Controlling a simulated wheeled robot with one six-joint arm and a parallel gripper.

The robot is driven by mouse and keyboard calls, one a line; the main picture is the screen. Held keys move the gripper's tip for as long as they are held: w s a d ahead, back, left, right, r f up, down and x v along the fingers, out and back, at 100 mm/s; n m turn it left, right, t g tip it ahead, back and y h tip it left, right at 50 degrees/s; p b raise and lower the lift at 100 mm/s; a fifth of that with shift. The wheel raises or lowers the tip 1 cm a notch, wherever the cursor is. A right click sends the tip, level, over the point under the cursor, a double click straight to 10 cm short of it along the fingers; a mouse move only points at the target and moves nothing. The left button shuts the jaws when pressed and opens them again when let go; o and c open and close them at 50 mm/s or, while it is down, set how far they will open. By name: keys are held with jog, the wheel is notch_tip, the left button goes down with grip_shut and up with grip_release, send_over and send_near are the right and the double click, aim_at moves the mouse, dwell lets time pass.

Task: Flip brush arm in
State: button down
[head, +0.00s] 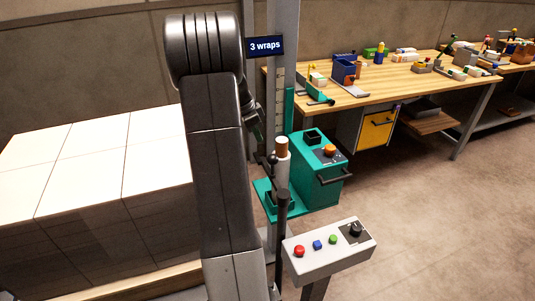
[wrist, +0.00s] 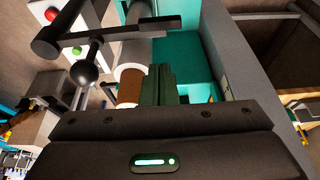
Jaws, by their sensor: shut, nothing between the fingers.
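What looks like the brush arm, a dark bar (wrist: 118,36) with a ball knob (wrist: 83,71) on a short stem, crosses the upper left of the wrist view. A thick dark cylinder (wrist: 62,30) is at its left end. In the head view the knob (head: 272,158) shows beside the roll, and the dark cylinder (head: 283,222) stands upright in front. My gripper (wrist: 158,72) is shut and empty, its dark green fingers close to the roll's brown end (wrist: 130,88) and apart from the knob. In the head view my gripper (head: 258,134) is partly hidden behind my arm.
The white roll (head: 282,170) stands on a teal carriage (head: 320,180) at a grey mast (head: 284,40). A control box (head: 330,250) with coloured buttons stands in front. White-topped stacked reams (head: 90,180) fill the left. A cluttered workbench (head: 400,85) is behind; floor at right is clear.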

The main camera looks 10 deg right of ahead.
jog(key=p+x, duration=0.1)
jog(key=x, duration=0.9)
jog(key=shift+s+a+f+n+b, duration=0.1)
jog(key=shift+a+f+n+b, duration=0.2)
jog(key=shift+a+b, duration=0.3)
jog(key=a+n+b, duration=0.1)
jog(key=a+b, duration=0.1)
jog(key=s+a+n+t+b, duration=0.1)
jog(key=a+n+b, duration=0.1)
jog(key=shift+s+a+r+y, duration=0.2)
jog(key=shift+s+y, duration=0.05)
jog(key=shift+y, duration=0.05)
